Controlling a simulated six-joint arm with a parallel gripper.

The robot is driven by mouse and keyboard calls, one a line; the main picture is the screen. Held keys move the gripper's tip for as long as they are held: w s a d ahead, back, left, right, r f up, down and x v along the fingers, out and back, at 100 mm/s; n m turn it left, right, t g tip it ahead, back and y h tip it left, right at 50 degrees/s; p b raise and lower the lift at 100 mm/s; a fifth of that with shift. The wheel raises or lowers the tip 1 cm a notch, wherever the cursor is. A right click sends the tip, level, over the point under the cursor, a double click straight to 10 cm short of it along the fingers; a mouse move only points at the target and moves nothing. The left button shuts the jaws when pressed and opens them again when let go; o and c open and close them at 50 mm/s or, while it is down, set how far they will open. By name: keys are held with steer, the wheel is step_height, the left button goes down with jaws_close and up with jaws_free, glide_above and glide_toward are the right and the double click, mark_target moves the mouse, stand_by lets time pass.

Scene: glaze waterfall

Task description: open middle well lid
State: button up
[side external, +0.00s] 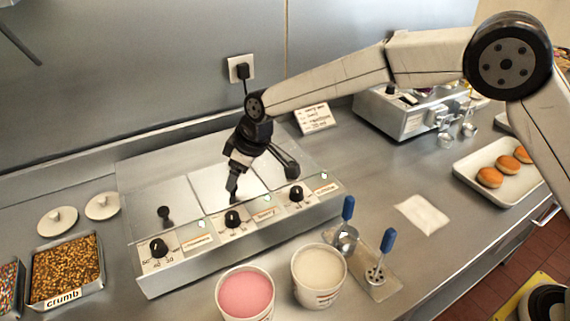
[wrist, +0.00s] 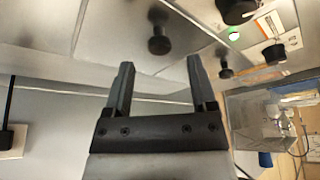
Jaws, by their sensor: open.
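The glaze warmer (side external: 146,275) stands on the counter with three wells in a row under metal lids. The middle well lid (side external: 207,190) looks closed and flat. My gripper (side external: 236,180) is over it, pointing down. In the wrist view, the fingers of my gripper (wrist: 160,62) are apart with nothing between them. A black lid knob (wrist: 158,40) shows ahead of the fingertips, near the middle of the gap; it appears to be the middle lid's. In the side view, that knob cannot be told apart from the dark finger. The left lid carries its own black knob (side external: 164,213).
Black control dials (side external: 158,248) line the warmer's front. A pink tub (side external: 246,297) and a cream tub (side external: 319,272) stand before it, beside blue-handled tools (side external: 348,208). A crumb tray (side external: 62,270) is at left. A bun tray (side external: 478,168) is at right.

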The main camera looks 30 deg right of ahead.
mark_target(225, 178)
steer(key=shift+x, duration=1.45)
jaws_close()
stand_by(0.5)
